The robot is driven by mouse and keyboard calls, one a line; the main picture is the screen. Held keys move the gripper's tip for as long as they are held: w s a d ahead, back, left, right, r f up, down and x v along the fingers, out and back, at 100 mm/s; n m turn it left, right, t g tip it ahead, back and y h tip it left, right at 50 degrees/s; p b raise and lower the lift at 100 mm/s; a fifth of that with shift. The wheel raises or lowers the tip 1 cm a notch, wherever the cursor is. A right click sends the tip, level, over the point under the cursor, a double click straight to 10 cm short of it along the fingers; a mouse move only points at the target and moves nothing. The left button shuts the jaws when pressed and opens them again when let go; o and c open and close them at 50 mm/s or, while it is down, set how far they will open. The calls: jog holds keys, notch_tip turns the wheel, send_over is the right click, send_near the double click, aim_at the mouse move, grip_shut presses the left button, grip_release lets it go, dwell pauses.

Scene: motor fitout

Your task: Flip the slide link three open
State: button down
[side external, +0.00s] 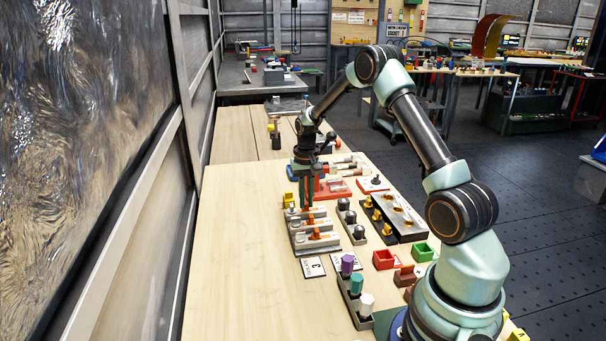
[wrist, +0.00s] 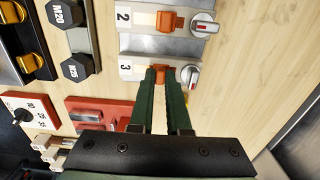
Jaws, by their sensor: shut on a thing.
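Slide link three (wrist: 188,72) is an orange slider in the row marked 3 of a grey metal block (wrist: 140,45). My gripper (wrist: 166,72) has dark green fingers and is shut on the orange slider, which is partly hidden between and behind the fingertips. A grey knob with a red mark (wrist: 191,78) sits just right of it. In the row marked 2, another orange slider (wrist: 168,21) stands free beside a white strip. In the side external view, my gripper (side external: 307,205) points down at the far end of the block (side external: 300,245), where orange sliders (side external: 316,234) show.
Beside the block lies a strip with dark M20 and M25 bolts (wrist: 74,67). A red holder (wrist: 100,113) and a red dial box (wrist: 28,118) sit close to my gripper. Bare wooden table (side external: 240,260) lies left of the block in the side external view.

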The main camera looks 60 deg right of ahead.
aim_at(317, 209)
jog(key=shift+s+d, duration=1.1)
jog(key=shift+s, duration=0.05)
jog(key=c, duration=0.9)
grip_release()
notch_tip(317, 209, up, 12)
jog(key=shift+r, duration=0.1)
